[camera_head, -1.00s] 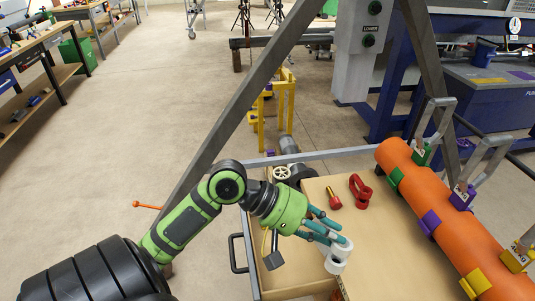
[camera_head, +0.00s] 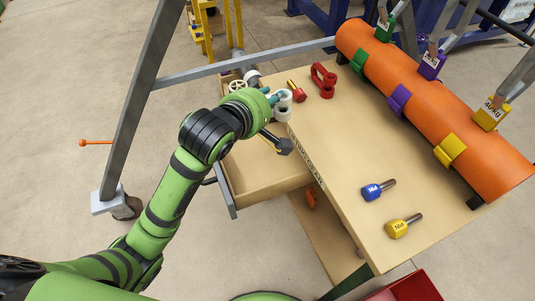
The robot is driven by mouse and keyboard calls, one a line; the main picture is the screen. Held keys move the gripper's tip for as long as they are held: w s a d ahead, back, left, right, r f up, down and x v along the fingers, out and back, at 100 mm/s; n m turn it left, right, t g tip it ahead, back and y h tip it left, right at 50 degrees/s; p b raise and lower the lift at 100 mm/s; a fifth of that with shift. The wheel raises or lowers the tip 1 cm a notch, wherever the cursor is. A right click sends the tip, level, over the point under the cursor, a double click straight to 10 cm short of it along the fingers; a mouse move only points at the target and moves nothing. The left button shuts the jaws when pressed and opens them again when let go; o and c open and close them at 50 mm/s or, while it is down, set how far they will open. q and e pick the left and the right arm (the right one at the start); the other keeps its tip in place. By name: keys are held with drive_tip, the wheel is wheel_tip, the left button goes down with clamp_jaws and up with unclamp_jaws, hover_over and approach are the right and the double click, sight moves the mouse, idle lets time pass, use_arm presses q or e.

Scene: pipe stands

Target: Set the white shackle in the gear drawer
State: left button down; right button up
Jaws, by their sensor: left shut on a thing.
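My left gripper (camera_head: 277,98) is shut on the white shackle (camera_head: 284,112), near the table's left edge by the far end of the drawer. The fingers are partly hidden behind the green gripper body. I cannot tell how high the shackle is held. The gear drawer (camera_head: 262,181) is pulled out from the left side of the wooden table; my arm hides part of it. A dark mallet-like object (camera_head: 283,146) shows at the drawer, its handle partly covered by my gripper. My right gripper is not in view.
A red shackle (camera_head: 323,82) and red pin (camera_head: 298,91) are at the table's far left. Blue (camera_head: 377,190) and yellow (camera_head: 403,227) pins lie nearer. An orange pipe (camera_head: 430,105) with coloured clamps runs along the right. A grey stand leg (camera_head: 143,95) rises at left.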

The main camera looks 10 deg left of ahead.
use_arm(q)
drive_tip(key=f+b, duration=0.1)
drive_tip(key=f, duration=0.7)
drive_tip(key=f+b, duration=0.2)
drive_tip(key=f, duration=0.7)
drive_tip(key=shift+w+d, duration=0.15)
drive_tip(key=shift+w, duration=0.05)
drive_tip(key=shift+f, duration=0.25)
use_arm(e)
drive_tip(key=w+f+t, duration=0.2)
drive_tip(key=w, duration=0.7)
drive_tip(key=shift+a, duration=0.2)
use_arm(q)
drive_tip(key=shift+f+b, duration=0.1)
drive_tip(key=shift+b, duration=0.2)
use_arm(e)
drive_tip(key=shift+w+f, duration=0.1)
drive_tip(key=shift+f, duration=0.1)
use_arm(q)
drive_tip(key=c, duration=1)
unclamp_jaws()
drive_tip(key=shift+c, duration=0.2)
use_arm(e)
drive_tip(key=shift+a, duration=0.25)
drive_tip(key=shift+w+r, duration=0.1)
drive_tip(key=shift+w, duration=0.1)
